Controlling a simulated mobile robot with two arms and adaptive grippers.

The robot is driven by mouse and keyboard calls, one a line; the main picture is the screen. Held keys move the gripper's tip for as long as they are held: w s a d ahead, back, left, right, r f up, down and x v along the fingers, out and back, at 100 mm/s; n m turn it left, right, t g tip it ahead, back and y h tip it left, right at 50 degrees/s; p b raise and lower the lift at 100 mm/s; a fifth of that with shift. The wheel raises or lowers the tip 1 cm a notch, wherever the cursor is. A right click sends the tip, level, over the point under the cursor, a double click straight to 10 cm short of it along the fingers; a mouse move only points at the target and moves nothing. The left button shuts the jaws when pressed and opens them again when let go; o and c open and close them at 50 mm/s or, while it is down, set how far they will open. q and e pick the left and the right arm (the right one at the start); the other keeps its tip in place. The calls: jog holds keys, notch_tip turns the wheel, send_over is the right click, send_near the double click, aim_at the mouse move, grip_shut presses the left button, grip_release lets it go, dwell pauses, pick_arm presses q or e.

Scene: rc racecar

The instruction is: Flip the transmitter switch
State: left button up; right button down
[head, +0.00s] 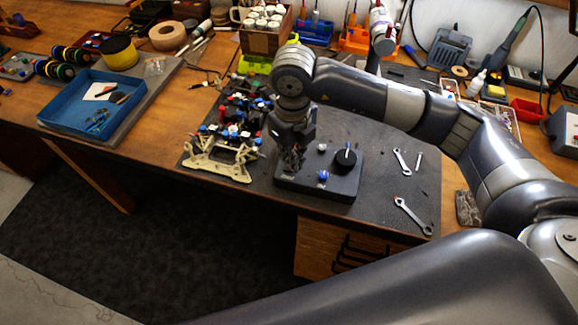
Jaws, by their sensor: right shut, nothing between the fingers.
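The transmitter (333,187) is a flat dark box on the black mat, with a large black knob (345,159) and small blue and white parts on top. A small blue part (323,175) sits near its front edge and a small white-grey one (322,147) behind it; I cannot tell which is the switch. My right gripper (292,163) points down at the left end of the transmitter, its fingers shut and empty. It hides that end of the box, and I cannot tell whether it touches it. My left gripper is not in view.
The racecar chassis (218,160) with a beige front stands just left of my right gripper. Wrenches (412,215) lie on the mat (385,207) to the right. A blue tray (75,125) is at far left; a soldering station and bins line the back.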

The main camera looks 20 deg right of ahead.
jog(key=shift+f+b, duration=0.8)
jog(key=shift+f, duration=0.15)
dwell(0.4)
jog(key=shift+w+r+p, duration=0.1)
jog(key=shift+r+p, duration=0.4)
jog(key=shift+r, duration=0.35)
jog(key=shift+r+p, duration=1.3)
jog(key=shift+r, duration=1.4)
jog(key=shift+f, duration=0.1)
